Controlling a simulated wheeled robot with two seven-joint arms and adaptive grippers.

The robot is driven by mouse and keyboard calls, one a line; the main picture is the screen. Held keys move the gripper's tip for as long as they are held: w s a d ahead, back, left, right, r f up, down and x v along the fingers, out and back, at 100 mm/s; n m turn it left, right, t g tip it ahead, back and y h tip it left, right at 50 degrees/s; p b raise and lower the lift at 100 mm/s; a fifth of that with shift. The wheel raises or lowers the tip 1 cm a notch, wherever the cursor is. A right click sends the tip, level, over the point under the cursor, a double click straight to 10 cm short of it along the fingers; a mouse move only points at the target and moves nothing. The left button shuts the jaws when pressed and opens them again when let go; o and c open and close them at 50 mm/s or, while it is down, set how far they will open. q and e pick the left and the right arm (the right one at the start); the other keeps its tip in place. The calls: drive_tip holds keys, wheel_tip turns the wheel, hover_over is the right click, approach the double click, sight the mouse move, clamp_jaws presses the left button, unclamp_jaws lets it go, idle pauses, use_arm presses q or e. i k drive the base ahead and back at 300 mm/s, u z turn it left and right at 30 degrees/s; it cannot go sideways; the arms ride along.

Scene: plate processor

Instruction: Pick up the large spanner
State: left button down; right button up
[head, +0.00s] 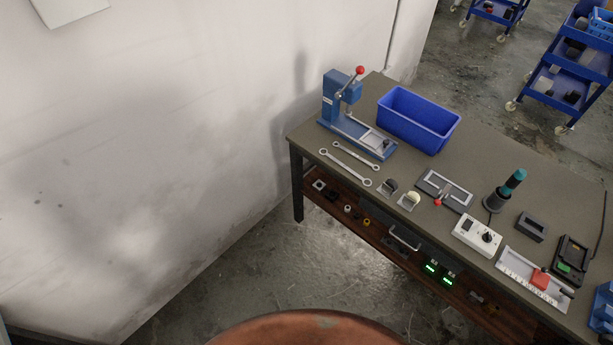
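Two silver spanners lie flat side by side near the left end of the workbench (465,190). The one nearer the front edge (345,168) looks slightly longer and is likely the large spanner. The other spanner (356,156) lies just behind it, close to the blue press. The two are roughly parallel and appear apart. Neither of my grippers is in the head view, and nothing is touching the spanners.
A blue press (341,101) with a red knob stands behind the spanners, beside a blue bin (419,120). Small fixtures (409,201), a white control box (477,236) and a teal-handled tool (504,191) stand to the right. Open floor (290,262) lies in front.

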sight(332, 158)
drive_tip(key=z, duration=0.75)
drive_tip(key=k, duration=0.1)
drive_tip(key=u, duration=1.4)
drive_tip(key=i, duration=0.6)
drive_tip(key=z, duration=0.6)
